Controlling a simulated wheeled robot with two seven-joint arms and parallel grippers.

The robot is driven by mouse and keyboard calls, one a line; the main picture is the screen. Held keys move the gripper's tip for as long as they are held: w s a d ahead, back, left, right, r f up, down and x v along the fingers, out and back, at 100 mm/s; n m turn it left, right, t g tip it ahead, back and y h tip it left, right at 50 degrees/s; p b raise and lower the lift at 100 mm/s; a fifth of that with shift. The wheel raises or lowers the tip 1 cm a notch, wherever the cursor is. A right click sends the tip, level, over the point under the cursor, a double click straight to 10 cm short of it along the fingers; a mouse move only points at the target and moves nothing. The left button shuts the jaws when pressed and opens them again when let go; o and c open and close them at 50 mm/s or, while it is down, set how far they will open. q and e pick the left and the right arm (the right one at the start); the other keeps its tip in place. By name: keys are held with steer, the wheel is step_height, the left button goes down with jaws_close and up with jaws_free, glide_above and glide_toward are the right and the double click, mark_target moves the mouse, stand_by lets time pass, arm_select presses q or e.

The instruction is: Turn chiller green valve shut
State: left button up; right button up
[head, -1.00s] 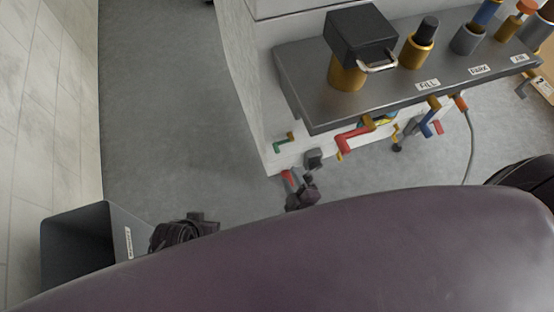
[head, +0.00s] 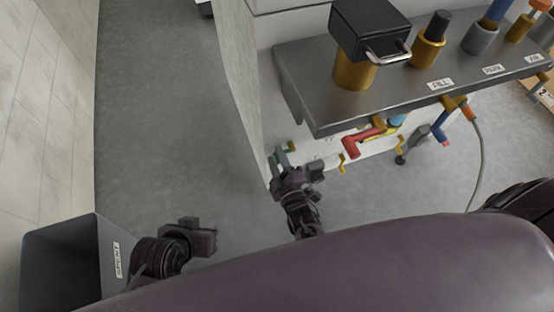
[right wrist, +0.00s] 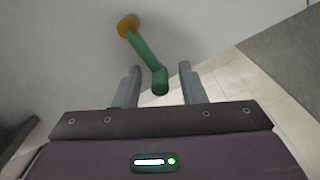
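The green valve (right wrist: 151,62) is a bent green handle on a brass stem in a pale wall. In the right wrist view its stem is at the upper left and its free end points down between the two grey fingers of my right gripper (right wrist: 159,86). The fingers are open, with a gap visible on each side of the handle end. In the head view, my right gripper (head: 283,161) mostly covers the green valve (head: 272,160) at the lower left of the panel. My left gripper (head: 203,237) is away to the left over the floor; its fingers cannot be made out.
A red valve handle (head: 362,141) and a blue one (head: 440,127) stick out to the right, under a dark metal shelf (head: 315,83). A grey bin (head: 62,235) stands at lower left. A grey hose (head: 478,150) hangs at right. The floor (head: 160,110) at left is clear.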

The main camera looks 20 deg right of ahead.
jaws_close()
